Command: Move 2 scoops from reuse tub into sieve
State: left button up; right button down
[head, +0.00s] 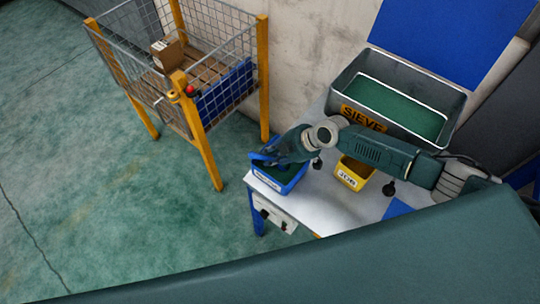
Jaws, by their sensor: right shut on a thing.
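A blue tub (290,186) with a white label stands at the left end of the white table; the label is too small to read, and its inside looks dark green. My right gripper (266,156) is over the tub, at its far left rim, pointing left. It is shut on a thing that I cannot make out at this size. The sieve (420,88) is a large grey bin with a dark green bottom and a yellow SIEVE label. It stands at the back of the table, partly behind my right arm. My left gripper is out of view.
A small yellow tub (352,174) with a white label stands under my right forearm, partly hidden by it. The white table (312,212) is bare between the tubs and its front edge. A wire cage (216,45) with orange posts stands at upper left, holding a cardboard box (166,54).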

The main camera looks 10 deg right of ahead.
aim_at(271, 158)
jog(key=shift+r, duration=0.1)
dwell(0.4)
notch_tip(271, 158, up, 9)
jog(key=p, duration=0.6)
dwell(0.4)
